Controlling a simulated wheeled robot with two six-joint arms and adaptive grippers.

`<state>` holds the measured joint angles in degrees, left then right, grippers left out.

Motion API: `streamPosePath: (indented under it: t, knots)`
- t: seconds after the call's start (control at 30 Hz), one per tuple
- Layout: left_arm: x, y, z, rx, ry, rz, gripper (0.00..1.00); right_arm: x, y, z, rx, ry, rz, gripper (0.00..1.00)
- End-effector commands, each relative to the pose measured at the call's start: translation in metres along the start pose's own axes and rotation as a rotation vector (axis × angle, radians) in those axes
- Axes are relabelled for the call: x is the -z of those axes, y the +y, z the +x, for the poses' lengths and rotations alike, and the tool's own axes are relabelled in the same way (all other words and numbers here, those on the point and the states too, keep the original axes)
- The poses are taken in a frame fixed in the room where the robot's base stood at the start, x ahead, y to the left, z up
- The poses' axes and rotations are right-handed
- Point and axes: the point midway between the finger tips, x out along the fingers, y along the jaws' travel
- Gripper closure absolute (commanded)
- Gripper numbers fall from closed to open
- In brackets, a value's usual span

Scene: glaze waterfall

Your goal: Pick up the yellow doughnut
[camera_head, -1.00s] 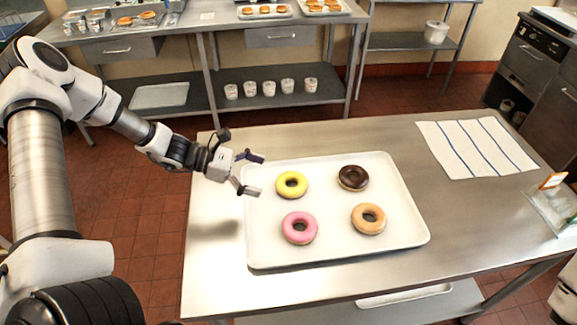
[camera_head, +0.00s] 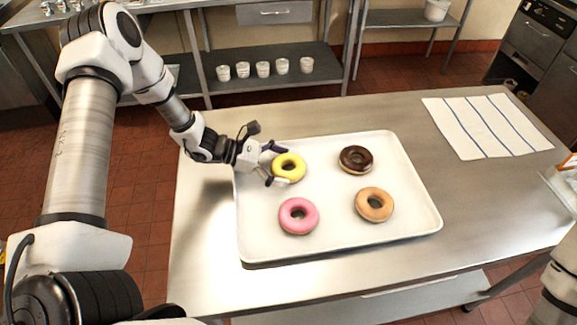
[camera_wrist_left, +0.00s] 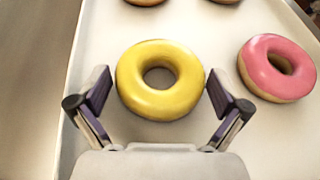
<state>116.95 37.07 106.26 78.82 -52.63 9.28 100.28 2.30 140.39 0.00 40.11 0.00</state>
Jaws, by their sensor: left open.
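The yellow doughnut (camera_head: 289,167) lies flat near the back left of a white tray (camera_head: 330,237). My left gripper (camera_head: 276,164) is open at the doughnut's left side, with one finger toward its far side and one toward its near side. In the left wrist view the yellow doughnut (camera_wrist_left: 160,79) sits centred ahead of my left gripper (camera_wrist_left: 160,88), its near part between the two open fingertips. A small gap shows on each side. My right gripper is not in view.
A pink doughnut (camera_head: 298,216), a chocolate doughnut (camera_head: 355,159) and a tan doughnut (camera_head: 374,204) share the tray. The pink one is nearest the yellow one in the left wrist view (camera_wrist_left: 277,68). A striped cloth (camera_head: 487,127) lies at the back right of the steel table (camera_head: 470,210).

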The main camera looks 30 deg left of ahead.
Motion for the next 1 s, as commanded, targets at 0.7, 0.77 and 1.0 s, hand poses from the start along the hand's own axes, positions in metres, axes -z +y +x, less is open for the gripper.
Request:
streamPosePath:
  t: [0.7, 0.77, 1.0]
  knots:
    - [-0.004, 0.001, -0.002, -0.002, -0.002, 0.001, 0.41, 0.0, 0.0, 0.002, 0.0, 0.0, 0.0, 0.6]
    - [-0.007, 0.001, -0.004, -0.001, -0.002, 0.002, 0.41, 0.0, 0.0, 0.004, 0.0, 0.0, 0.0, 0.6]
    - [-0.031, -0.004, -0.021, -0.004, -0.005, -0.003, 0.41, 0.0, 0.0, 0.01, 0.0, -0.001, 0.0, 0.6]
